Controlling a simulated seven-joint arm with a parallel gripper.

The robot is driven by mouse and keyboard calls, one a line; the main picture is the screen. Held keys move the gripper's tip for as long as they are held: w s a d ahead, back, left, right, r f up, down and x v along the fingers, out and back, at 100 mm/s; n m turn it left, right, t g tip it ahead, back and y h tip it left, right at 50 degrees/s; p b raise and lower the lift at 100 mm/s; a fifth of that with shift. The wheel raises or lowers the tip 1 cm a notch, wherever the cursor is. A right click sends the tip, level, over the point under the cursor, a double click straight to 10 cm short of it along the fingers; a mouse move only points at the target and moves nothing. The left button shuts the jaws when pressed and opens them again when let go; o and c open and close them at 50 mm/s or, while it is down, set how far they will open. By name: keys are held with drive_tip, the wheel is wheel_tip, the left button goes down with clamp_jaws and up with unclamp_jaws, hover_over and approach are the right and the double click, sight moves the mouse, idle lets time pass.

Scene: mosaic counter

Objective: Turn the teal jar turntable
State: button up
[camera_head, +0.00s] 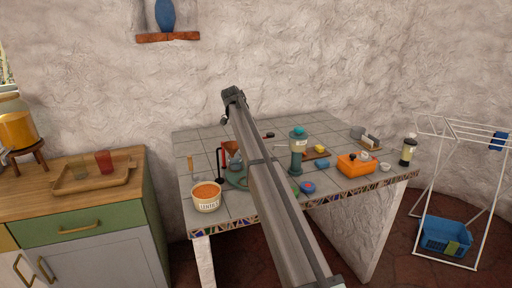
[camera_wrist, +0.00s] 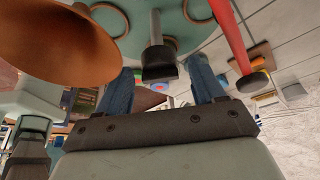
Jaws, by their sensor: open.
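The teal turntable (camera_head: 236,181) is a low disc on the tiled counter, left of my arm and partly hidden by it. In the wrist view the teal disc (camera_wrist: 180,25) fills the top middle, with ring shapes on it. A grey post with a black end (camera_wrist: 157,60) stands out from the disc and shows between my fingers. My gripper (camera_wrist: 160,68) is open, its two blue fingers on either side of that post in the picture. I see no clear contact, and the gap in depth is hard to tell. In the head view my gripper cannot be made out.
A copper-coloured bowl shape (camera_wrist: 55,38) is close at the wrist view's upper left. A red rod (camera_wrist: 232,38) with a dark end is close at right. A labelled tub (camera_head: 206,198), a teal-lidded jar (camera_head: 298,150) and an orange box (camera_head: 357,164) stand on the counter.

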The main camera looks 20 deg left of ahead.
drive_tip(key=n+t, duration=0.1)
drive_tip(key=n, duration=0.2)
drive_tip(key=shift+s+d, duration=0.1)
drive_tip(key=shift+s, duration=0.1)
drive_tip(key=n, duration=0.2)
drive_tip(key=n+t+y, duration=0.1)
drive_tip(key=n, duration=0.1)
drive_tip(key=shift+d+n+t, duration=0.1)
drive_tip(key=shift+n+t, duration=0.2)
drive_tip(key=v, duration=1.4)
drive_tip(key=shift+s+d+f+m, duration=0.6)
drive_tip(key=shift+d+f+m, duration=0.35)
drive_tip(key=shift+d+f, duration=3.9)
drive_tip(key=shift+s+d+f+m, duration=0.75)
drive_tip(key=shift+d+f, duration=2.1)
drive_tip(key=shift+d, duration=3.9)
drive_tip(key=shift+s+d+f+m, duration=0.4)
drive_tip(key=shift+d+f+m, duration=0.7)
drive_tip(key=shift+d+f, duration=3.75)
drive_tip(key=shift+d+r, duration=0.9)
drive_tip(key=shift+r, duration=0.15)
